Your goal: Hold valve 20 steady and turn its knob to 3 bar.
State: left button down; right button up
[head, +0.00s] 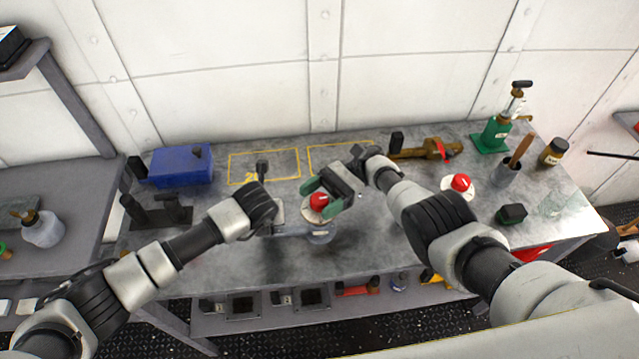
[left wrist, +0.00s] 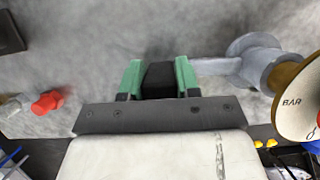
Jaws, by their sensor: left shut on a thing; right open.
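The valve has a red knob (head: 319,201) and a grey body (head: 319,236). It is held near the front middle of the bench. My left gripper (left wrist: 159,80) is shut on its black grip (left wrist: 159,79); a grey pipe (left wrist: 215,66) runs from there to the body. The dial (left wrist: 297,100) reads "BAR" at the right edge of the left wrist view, mostly cut off, so its setting cannot be read. My right gripper (head: 324,199) is open, its green fingertips on either side of the red knob; whether they touch it I cannot tell.
A second red-knobbed valve (head: 461,183) stands on the bench (head: 390,250) at right. A blue box (head: 180,168) is at the back left. Yellow outlines mark the bench behind.

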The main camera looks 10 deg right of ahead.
aim_at(320, 199)
jog(key=shift+r, duration=4.85)
